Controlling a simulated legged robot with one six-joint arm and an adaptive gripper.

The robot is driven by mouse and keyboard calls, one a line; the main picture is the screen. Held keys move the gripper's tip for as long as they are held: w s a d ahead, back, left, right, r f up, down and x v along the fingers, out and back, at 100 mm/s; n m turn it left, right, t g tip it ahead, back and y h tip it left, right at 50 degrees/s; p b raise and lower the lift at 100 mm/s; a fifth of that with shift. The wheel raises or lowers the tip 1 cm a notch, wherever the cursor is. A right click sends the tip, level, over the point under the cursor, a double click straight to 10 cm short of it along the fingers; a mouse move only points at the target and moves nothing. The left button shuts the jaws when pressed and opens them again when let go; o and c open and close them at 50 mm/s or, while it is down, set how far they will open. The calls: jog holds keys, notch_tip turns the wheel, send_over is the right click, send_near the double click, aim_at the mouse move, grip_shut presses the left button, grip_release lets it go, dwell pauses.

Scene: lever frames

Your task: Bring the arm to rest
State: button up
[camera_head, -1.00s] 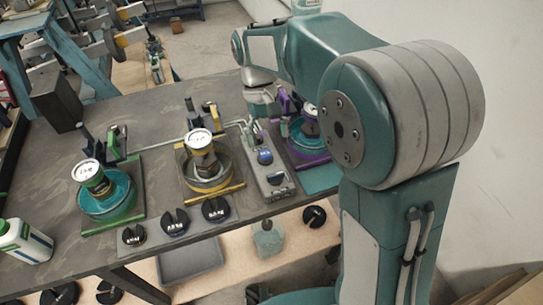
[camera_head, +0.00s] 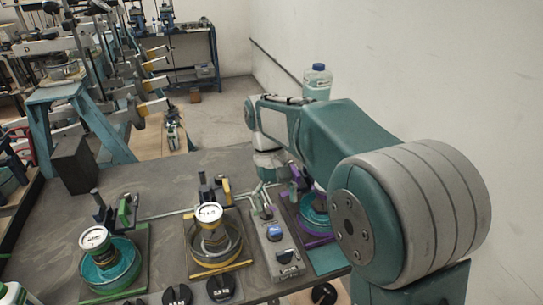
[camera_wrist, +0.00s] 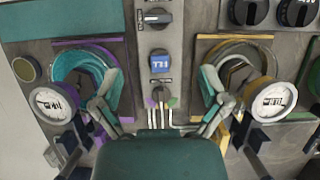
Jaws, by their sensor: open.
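My gripper (camera_wrist: 160,105) is open and empty in the wrist view, its two fingers spread wide above the table. Between the fingers lies the grey control panel (camera_wrist: 180,55), with a dark knob and a blue-centred knob. A purple-marked fixture (camera_wrist: 88,70) with a teal bowl and a white gauge is under the left finger. A yellow-marked fixture (camera_wrist: 250,85) with a gauge is under the right finger. I cannot tell whether the fingers touch anything.
The dark table (camera_head: 150,175) also carries a green-marked fixture (camera_head: 110,262) with a gauge. Black knobs (camera_head: 178,294) line the front edge. A clear bottle (camera_head: 317,80) stands behind my arm, and a bare wall (camera_head: 440,70) rises at the right.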

jog(key=s+d+r+m+t, duration=0.1)
jog(key=s+d+t, duration=0.4)
jog(key=s, duration=0.4)
jog(key=s+d+r+m+t+y, duration=0.1)
jog(key=s+d+r+m+t, duration=0.1)
jog(key=s+d+t, duration=0.3)
jog(key=s+d, duration=0.2)
jog(key=s, duration=0.1)
jog(key=shift+s+d, duration=0.25)
jog(key=shift+s, duration=0.1)
